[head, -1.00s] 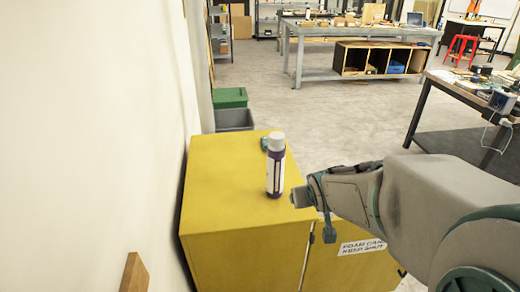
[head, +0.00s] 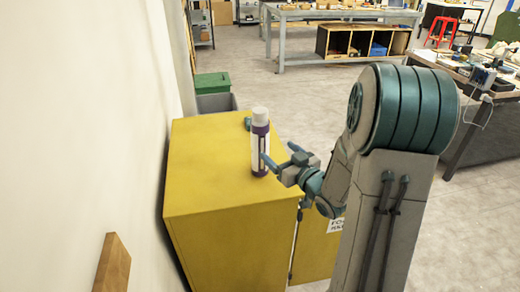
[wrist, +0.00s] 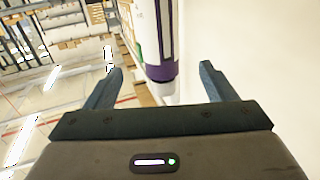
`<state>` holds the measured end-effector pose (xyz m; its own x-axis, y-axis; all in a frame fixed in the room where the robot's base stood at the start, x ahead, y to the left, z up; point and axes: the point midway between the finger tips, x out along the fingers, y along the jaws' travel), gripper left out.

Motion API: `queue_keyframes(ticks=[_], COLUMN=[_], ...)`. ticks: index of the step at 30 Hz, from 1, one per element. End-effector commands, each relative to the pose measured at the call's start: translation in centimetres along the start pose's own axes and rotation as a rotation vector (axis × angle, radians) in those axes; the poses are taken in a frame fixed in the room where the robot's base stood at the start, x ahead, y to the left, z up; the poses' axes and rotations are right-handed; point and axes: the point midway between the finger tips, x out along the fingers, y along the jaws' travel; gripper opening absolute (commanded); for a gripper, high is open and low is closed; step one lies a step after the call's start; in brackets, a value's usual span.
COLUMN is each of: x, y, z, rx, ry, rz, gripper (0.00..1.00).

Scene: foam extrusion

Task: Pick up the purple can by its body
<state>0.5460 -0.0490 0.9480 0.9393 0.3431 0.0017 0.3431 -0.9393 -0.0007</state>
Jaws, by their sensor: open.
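The purple can (head: 258,148) stands upright near the right edge of the yellow cabinet's top (head: 205,160). It has a white cap, purple bands and a pale label. My gripper (head: 278,155) is open just right of the can, and one finger overlaps the can's lower right side in the head view. In the wrist view the can (wrist: 160,35) appears cap-down, between the lines of my open fingers (wrist: 162,68). Neither finger visibly grips it. Whether a finger touches it, I cannot tell.
A white wall runs along the left, with a wooden piece (head: 112,262) in front. Green and grey bins (head: 213,88) stand behind the cabinet. The cabinet top left of the can is clear.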

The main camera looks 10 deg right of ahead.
Motion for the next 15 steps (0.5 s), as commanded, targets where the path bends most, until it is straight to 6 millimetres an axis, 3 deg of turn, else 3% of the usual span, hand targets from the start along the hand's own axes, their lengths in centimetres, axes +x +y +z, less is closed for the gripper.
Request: queue_keyframes(ticks=[9,15], x=[6.1,7.6], y=[-0.1,-0.1], z=[-0.2,-0.2], rx=[0.000,-0.001], ry=[0.000,0.000], rz=[-0.003,0.000], gripper=[0.77,0.77])
